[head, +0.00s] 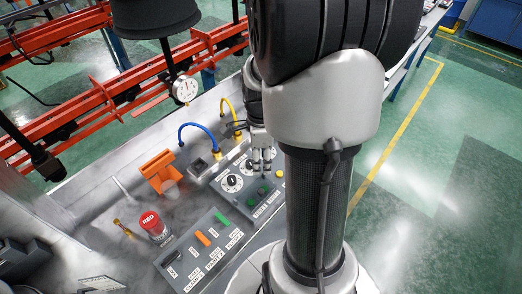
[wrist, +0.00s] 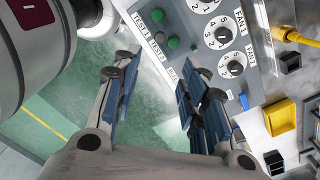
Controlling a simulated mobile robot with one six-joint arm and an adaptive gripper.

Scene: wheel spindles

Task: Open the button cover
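My gripper (head: 262,160) is over the far control panel with knobs, near its green buttons. In the wrist view my gripper (wrist: 160,68) is open, with nothing between its fingers. The panel (wrist: 152,57) shows there with green buttons (wrist: 173,43) and white dials with black knobs (wrist: 235,65). An orange bracket (head: 157,166) with a clear cup-like part (head: 171,188) stands left of this panel, apart from my gripper. It may be the button cover; I cannot tell for sure.
A near panel (head: 192,275) carries orange and green switches. A blue hose (head: 197,128) and a yellow hose (head: 230,105) rise behind the panels. A dial gauge (head: 185,89) hangs at the back. A yellow box (wrist: 279,118) shows in the wrist view. Green floor is clear at right.

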